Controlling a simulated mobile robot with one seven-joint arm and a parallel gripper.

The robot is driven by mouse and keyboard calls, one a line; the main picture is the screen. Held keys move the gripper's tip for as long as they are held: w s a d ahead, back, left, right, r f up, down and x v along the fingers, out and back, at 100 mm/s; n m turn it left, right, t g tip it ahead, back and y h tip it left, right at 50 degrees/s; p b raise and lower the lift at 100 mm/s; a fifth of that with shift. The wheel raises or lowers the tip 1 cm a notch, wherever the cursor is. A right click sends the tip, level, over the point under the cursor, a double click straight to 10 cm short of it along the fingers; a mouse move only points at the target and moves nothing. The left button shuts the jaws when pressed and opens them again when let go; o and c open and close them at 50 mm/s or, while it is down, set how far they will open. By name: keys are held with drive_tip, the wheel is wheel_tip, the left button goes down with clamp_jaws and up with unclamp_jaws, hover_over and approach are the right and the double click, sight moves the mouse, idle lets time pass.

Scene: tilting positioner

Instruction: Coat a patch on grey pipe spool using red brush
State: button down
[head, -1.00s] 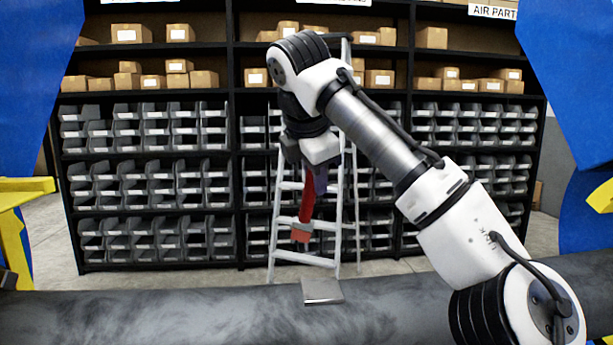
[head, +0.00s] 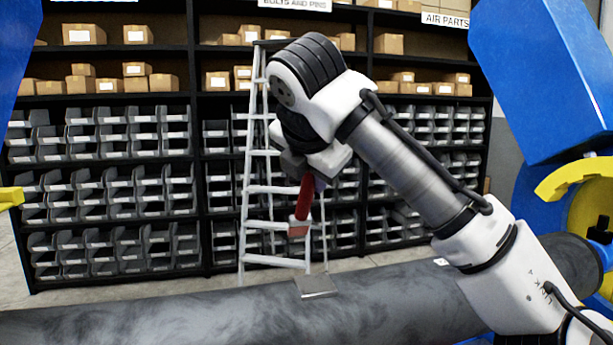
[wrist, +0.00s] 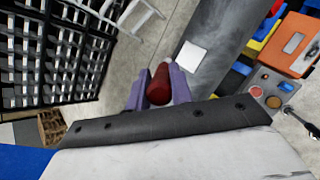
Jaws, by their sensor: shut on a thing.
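The grey pipe spool (head: 170,318) lies across the bottom of the head view, and it also shows in the wrist view (wrist: 222,50). A light grey square patch (head: 317,286) is on top of the pipe; it shows pale in the wrist view (wrist: 191,56). My gripper (head: 311,181) is shut on the red brush (head: 304,202), which hangs nearly upright, head down. In the wrist view the brush's red end (wrist: 159,84) sits between the purple fingers. The brush appears above the patch in the head view, with a visible gap between them.
The blue positioner (head: 545,70) with a yellow ring part (head: 575,183) stands at the pipe's right end. A ladder (head: 262,190) and a shelf of bins and boxes (head: 105,182) stand behind the pipe. An orange case (wrist: 296,46) lies at the wrist view's right.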

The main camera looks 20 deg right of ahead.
sight(304, 203)
drive_tip(key=shift+s, duration=0.2)
drive_tip(key=shift+f, duration=0.15)
wheel_tip(304, 203, down, 5)
drive_tip(key=b, duration=0.4)
drive_tip(key=shift+b, duration=0.3)
drive_tip(key=shift+a+r, duration=0.15)
drive_tip(key=shift+r, duration=0.05)
